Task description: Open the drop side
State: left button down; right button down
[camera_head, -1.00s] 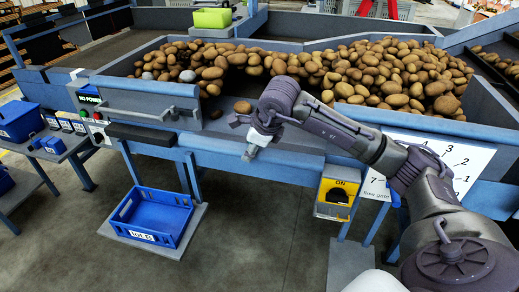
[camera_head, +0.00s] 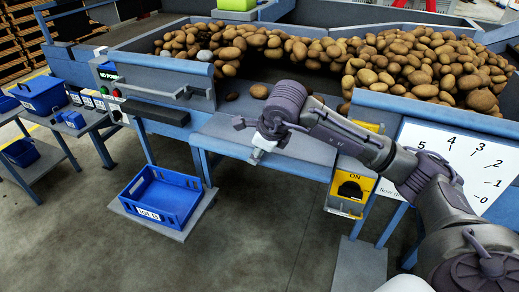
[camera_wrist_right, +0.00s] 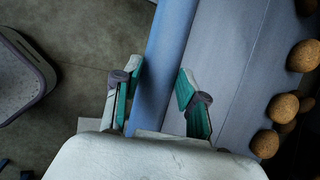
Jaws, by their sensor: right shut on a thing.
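A grey-blue panel (camera_head: 228,129), which looks like the drop side, lies lowered at the front of the potato hopper, between two standing front walls. Its blue outer edge bar (camera_wrist_right: 172,50) runs between the fingers of my right gripper (camera_wrist_right: 158,85) in the right wrist view. My right gripper (camera_head: 264,150) is shut on this edge in the head view, where the wrist hides part of the panel. A few potatoes (camera_head: 258,91) rest at the panel's inner end. My left gripper is not in view.
Many potatoes (camera_head: 420,65) are heaped in the hopper behind. A grey handle bar (camera_head: 150,90) is on the left front wall. A yellow ON switch box (camera_head: 352,188) and a numbered white scale plate (camera_head: 460,165) are to the right. A blue crate (camera_head: 160,196) stands low in front.

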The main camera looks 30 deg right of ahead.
jog(key=shift+s+a+f, duration=0.1)
jog(key=shift+f, duration=0.05)
jog(key=c, duration=0.6)
grip_release()
jog(key=shift+c, duration=0.2)
jog(key=shift+r, duration=0.2)
jog(key=shift+r, duration=0.2)
jog(key=v, duration=1.1)
jog(key=shift+s+r, duration=0.15)
jog(key=shift+r, duration=0.05)
